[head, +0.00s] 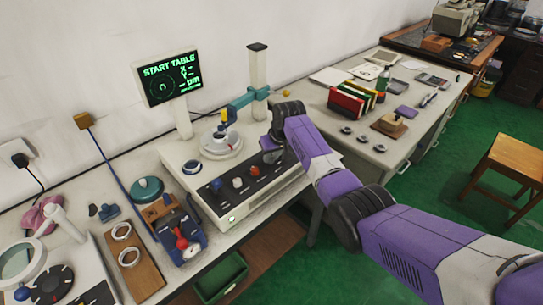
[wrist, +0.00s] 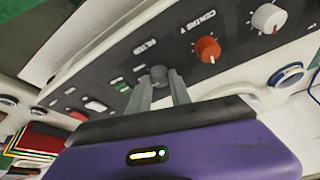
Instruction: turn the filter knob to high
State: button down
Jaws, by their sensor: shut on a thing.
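The filter knob (wrist: 159,75) is a small dark grey knob beside the FILTER label on the dark control panel (wrist: 120,70). My gripper (wrist: 160,85) is shut on this knob, one finger on each side, in the wrist view. Its pointer and the setting it shows cannot be made out. In the head view my gripper (head: 271,156) is at the right part of the machine's panel (head: 246,197), and it hides the filter knob there.
An orange knob (wrist: 207,50) and a white knob (wrist: 268,18) sit along the same panel. A screen (head: 168,78) reading START TABLE stands behind the machine. Coloured binders (head: 350,100) and small rings stand on the desk to the right.

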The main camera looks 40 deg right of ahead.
jog(key=shift+a, duration=0.1)
jog(key=m+h, duration=0.1)
jog(key=m, duration=0.3)
jog(key=shift+w+a+g, duration=0.1)
jog(key=shift+a+g, duration=0.05)
jog(key=shift+g, duration=0.15)
jog(key=m+h+b, duration=0.1)
jog(key=m, duration=0.1)
jog(key=shift+w+m+g, duration=0.1)
jog(key=shift+m+g, duration=0.3)
jog(key=shift+m+h+b, duration=0.4)
jog(key=shift+m+b, duration=0.05)
jog(key=shift+m, duration=0.45)
jog(key=shift+g, duration=0.3)
jog(key=c, duration=1.2)
grip_release()
